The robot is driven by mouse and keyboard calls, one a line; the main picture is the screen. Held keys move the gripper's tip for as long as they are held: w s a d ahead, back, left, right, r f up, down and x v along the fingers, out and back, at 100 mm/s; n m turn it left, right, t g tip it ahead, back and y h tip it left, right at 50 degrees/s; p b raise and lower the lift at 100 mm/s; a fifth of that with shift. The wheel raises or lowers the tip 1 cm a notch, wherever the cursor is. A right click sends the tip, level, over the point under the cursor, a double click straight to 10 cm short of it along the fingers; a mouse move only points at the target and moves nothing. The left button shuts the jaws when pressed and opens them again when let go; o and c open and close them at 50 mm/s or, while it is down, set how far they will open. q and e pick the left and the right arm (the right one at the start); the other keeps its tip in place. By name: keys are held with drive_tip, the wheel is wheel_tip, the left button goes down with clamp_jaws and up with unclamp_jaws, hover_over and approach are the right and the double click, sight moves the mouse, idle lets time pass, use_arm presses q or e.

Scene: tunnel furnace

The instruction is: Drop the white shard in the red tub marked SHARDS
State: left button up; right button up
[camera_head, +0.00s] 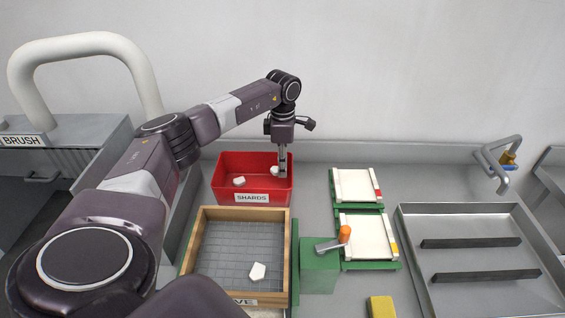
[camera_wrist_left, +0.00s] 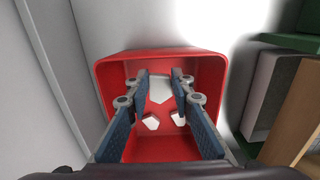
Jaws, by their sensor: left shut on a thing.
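The red tub (camera_head: 223,193) marked SHARDS stands at the back of the bench; it also shows in the left wrist view (camera_wrist_left: 110,95). My left gripper (camera_head: 283,168) points down over the right part of the tub, its fingertips around rim height. It is shut on a white shard (camera_wrist_left: 160,88), which shows between the fingers in the left wrist view. Other white shards (camera_wrist_left: 151,122) lie on the tub floor below. One loose shard shows in the tub in the head view (camera_head: 239,181). My right gripper is not in view.
A wood-framed sieve (camera_head: 198,245) in front of the tub holds another white shard (camera_head: 258,271). Green-framed white slabs (camera_head: 357,186), a green block (camera_head: 320,272) with an orange-handled tool (camera_head: 344,236), and a metal tray (camera_head: 480,209) stand right. A wall rises behind.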

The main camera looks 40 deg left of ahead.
use_arm(q)
wheel_tip(320, 180, down, 3)
drive_tip(key=shift+b, duration=0.8)
wheel_tip(320, 180, down, 2)
drive_tip(key=shift+f+b, duration=0.2)
drive_tip(key=shift+b, duration=0.6)
drive_tip(key=shift+f+b, duration=0.5)
drive_tip(key=shift+f, duration=0.35)
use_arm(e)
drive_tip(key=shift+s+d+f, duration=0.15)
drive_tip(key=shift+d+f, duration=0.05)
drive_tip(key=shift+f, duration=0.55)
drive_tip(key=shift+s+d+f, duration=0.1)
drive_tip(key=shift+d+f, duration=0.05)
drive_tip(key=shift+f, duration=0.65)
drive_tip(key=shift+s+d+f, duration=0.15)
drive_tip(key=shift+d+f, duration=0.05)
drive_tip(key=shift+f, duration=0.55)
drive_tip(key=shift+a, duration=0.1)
use_arm(q)
drive_tip(key=o, duration=1.1)
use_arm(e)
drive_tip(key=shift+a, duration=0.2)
use_arm(q)
drive_tip(key=shift+r, duration=0.4)
wheel_tip(320, 180, up, 11)
drive_tip(key=shift+r, duration=0.1)
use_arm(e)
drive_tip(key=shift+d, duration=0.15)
